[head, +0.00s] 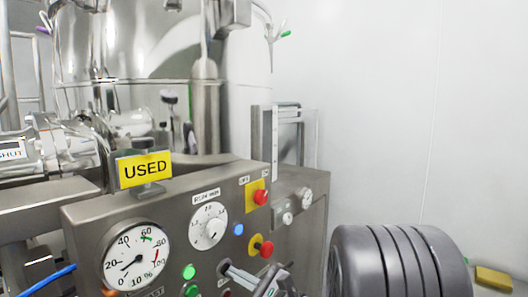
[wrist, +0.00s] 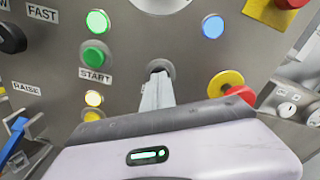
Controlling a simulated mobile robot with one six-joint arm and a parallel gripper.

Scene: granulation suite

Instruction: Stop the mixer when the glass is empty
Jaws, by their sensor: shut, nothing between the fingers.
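The mixer is a large steel vessel (head: 150,45) behind a grey control panel (head: 85,222). My gripper (head: 228,268) is shut and empty, its fingertips at a dark-ringed round control on the panel. In the wrist view the fingertips (wrist: 157,80) cover that control's middle, so its colour and any contact cannot be told. The green START button (wrist: 94,56) is to its left, under a bright green lamp (wrist: 97,22). A red mushroom button (wrist: 240,95) on a yellow base is to its right. A framed upright strip (head: 290,140) stands beside the vessel; whether it is the glass is unclear.
A round gauge (head: 136,258) and a knob dial (head: 209,226) are on the panel. Another red button (head: 262,197) is above my gripper. A yellow USED sign (head: 145,169) stands on top. A dark ribbed cylinder (head: 395,262) is at the right.

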